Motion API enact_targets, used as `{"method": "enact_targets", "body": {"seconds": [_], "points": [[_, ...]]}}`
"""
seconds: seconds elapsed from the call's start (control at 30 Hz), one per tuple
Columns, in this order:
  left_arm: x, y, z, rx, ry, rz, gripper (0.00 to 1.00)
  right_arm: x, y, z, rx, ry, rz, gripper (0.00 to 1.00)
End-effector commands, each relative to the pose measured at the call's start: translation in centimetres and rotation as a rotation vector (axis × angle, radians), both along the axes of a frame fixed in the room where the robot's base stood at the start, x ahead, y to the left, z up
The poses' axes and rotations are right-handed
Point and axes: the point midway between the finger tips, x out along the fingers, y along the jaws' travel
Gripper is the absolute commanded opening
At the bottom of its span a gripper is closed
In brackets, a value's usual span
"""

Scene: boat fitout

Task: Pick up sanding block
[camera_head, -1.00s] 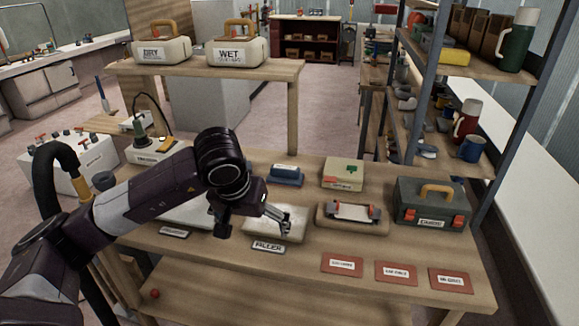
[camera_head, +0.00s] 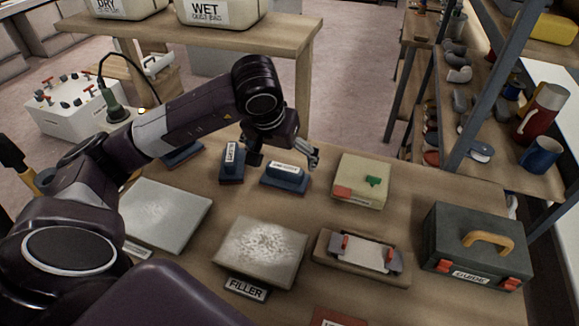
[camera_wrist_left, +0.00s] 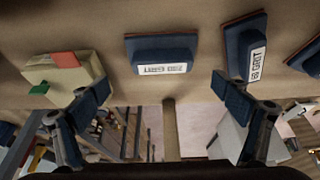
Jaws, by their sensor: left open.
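Several blue sanding blocks with white labels stand in a row toward the back of the workbench. One sanding block (camera_head: 284,183) lies just below and left of my left gripper (camera_head: 313,156). In the left wrist view this block (camera_wrist_left: 162,70) sits centred ahead of the open, empty fingers (camera_wrist_left: 160,102), apart from them. A second sanding block (camera_head: 231,165) stands to its left; in the wrist view it (camera_wrist_left: 243,42) is on the right, with a label ending in GRIT. Another block (camera_head: 183,154) is partly hidden behind my left arm. My right gripper is not in view.
A pale box with a green tab (camera_head: 360,182) stands right of the blocks. In front are a FILLER board (camera_head: 262,250), a grey panel (camera_head: 165,215) and a clamped wooden holder (camera_head: 360,257). A dark toolbox (camera_head: 478,245) stands at the right, beside shelving (camera_head: 490,90).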

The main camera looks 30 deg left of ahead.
Motion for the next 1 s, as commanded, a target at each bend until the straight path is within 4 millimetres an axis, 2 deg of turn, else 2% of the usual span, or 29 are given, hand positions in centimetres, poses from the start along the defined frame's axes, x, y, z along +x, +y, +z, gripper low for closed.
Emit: {"method": "enact_targets", "body": {"seconds": [0.03,0.17,0.5,0.8,1.0], "points": [[0.1,0.0,-0.6,0.000,0.004,0.000,0.93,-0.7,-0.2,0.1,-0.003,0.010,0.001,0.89],[0.6,0.3,-1.8,0.000,0.003,0.001,0.93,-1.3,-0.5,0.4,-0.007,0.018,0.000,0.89],[2.2,0.9,-5.7,-0.001,0.003,0.001,0.93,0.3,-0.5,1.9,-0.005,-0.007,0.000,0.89],[2.5,1.0,-6.1,0.000,-0.001,0.000,0.93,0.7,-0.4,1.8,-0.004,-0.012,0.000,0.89],[2.5,1.0,-6.1,0.000,-0.001,0.000,0.71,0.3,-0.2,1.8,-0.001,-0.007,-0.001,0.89]]}}
